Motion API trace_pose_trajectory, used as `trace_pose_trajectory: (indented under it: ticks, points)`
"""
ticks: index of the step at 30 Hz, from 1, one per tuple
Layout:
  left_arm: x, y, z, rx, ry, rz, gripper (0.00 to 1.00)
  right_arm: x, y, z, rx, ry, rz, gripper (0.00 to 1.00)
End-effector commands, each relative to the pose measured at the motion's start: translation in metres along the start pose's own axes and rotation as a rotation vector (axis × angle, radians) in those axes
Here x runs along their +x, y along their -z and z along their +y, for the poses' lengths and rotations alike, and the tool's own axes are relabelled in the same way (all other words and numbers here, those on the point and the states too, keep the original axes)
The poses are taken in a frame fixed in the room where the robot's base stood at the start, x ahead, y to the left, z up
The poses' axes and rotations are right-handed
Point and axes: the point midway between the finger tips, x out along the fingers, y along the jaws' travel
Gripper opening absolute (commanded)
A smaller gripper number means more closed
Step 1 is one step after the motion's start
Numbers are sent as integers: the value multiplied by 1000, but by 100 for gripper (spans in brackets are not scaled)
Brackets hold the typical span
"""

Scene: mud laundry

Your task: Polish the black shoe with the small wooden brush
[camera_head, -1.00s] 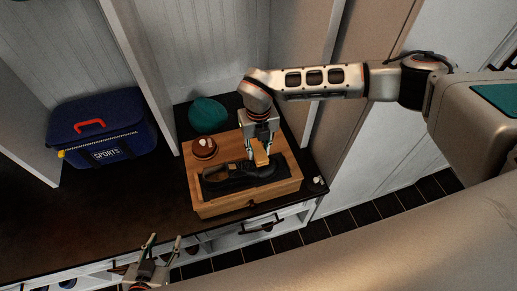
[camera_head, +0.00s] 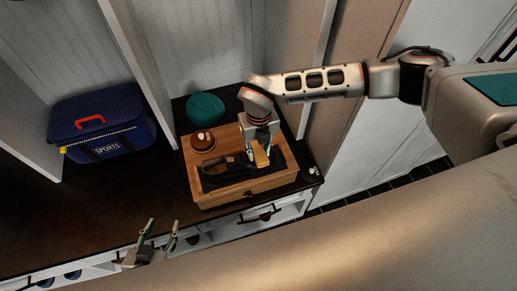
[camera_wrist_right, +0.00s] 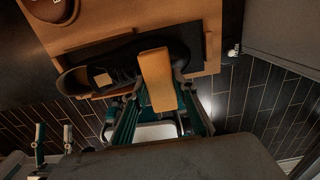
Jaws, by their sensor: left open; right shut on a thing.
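The black shoe (camera_head: 232,166) lies on a dark mat on top of a wooden box (camera_head: 236,190). It also shows in the right wrist view (camera_wrist_right: 112,68), with a small tan patch on it. My right gripper (camera_head: 262,151) is shut on the small wooden brush (camera_head: 262,158), over the right end of the shoe. In the right wrist view the brush (camera_wrist_right: 157,78) lies across that end and hides part of it; I cannot tell whether the bristles touch. My left gripper (camera_head: 161,233) is open and empty, in front of the counter edge, well away from the shoe.
A round brown tin (camera_head: 203,141) stands at the box's back left corner. A teal cap-like thing (camera_head: 206,106) lies behind the box. A blue sports bag (camera_head: 102,125) stands at left. A small white thing (camera_head: 313,171) lies right of the box. The dark counter (camera_head: 120,205) is clear at left.

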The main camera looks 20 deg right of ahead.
Motion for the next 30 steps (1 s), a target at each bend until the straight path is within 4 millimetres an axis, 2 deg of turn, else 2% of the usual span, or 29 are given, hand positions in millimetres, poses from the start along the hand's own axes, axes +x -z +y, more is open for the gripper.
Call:
trace_pose_trajectory:
  ticks: [14, 30]
  points:
    - [1, -2, 0, 0, 0, -3, 43, 2, -1, 0, 0, 0, -1, 10]
    - [6, -16, 3, -1, -3, -10, 43, 2, -32, 0, 0, 0, -1, 10]
